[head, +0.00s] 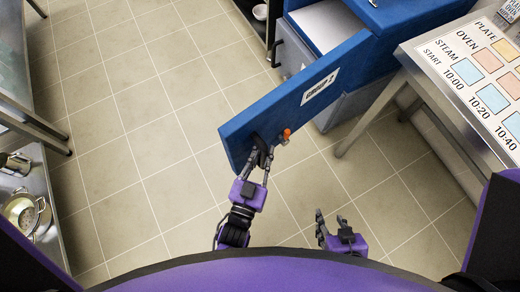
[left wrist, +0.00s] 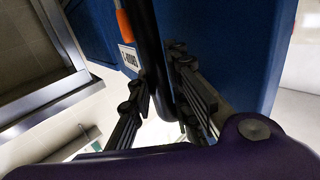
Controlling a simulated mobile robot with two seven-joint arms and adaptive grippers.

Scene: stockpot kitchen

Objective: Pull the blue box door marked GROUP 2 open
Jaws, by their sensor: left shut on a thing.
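The blue box door (head: 290,105) marked GROUP 2 stands swung open from the blue box (head: 385,35), its white label (head: 320,86) facing right and up. Inside the box a pale surface shows. My left gripper (head: 262,150) is at the door's free end, shut on the dark door handle. In the left wrist view the black handle bar (left wrist: 150,50) runs between the fingers, close to the blue door face (left wrist: 230,50). An orange part (head: 286,133) sits on the door near the gripper. My right gripper (head: 328,220) is empty, low and clear of the door, its fingers apart.
A steel table (head: 400,60) with a chart of STEAM, OVEN and PLATE times stands at the right, near the box. Steel shelving with pots (head: 22,210) is at the left. The tiled floor (head: 130,110) left of the door is clear.

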